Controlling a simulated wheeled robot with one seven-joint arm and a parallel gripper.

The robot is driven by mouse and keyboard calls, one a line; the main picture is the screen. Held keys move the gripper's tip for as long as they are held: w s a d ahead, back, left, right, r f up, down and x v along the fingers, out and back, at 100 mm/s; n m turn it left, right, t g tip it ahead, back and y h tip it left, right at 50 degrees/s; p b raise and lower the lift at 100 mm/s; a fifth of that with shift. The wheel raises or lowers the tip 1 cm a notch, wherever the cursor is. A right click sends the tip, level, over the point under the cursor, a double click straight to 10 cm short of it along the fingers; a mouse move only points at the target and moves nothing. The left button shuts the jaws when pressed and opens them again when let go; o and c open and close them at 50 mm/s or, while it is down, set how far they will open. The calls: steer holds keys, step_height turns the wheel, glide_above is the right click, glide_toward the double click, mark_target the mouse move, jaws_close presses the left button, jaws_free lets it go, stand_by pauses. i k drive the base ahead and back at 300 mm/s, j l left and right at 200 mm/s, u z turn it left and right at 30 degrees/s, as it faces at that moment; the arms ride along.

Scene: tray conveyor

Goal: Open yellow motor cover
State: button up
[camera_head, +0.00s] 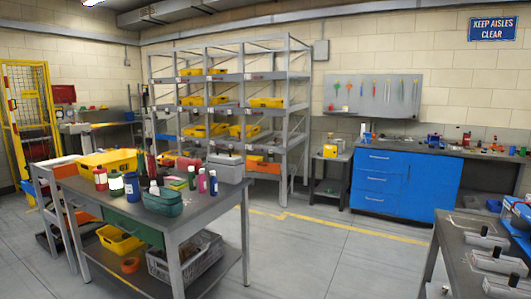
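No part that I can surely name as the yellow motor cover shows in the head view. A small grey and yellow device (333,150) sits on a dark stand (331,180) between the shelf rack and the blue cabinet. It is too small to tell whether its yellow part is a motor cover, or open or shut. My gripper and arm are not in view.
A grey worktable (214,202) at the front left holds bottles, a yellow bin (108,161) and boxes. A shelf rack (226,141), a blue cabinet (398,183) and another bench (454,262) stand around. A yellow guard door (27,110) is far left. The middle floor is free.

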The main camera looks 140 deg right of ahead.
mark_target(330, 150)
steer(key=z, duration=5.2)
steer(key=i+z, duration=0.25)
steer(key=i, duration=6.5)
steer(key=i+l, duration=0.1)
steer(key=i, duration=0.5)
steer(key=i+u, duration=0.1)
steer(key=i, duration=0.5)
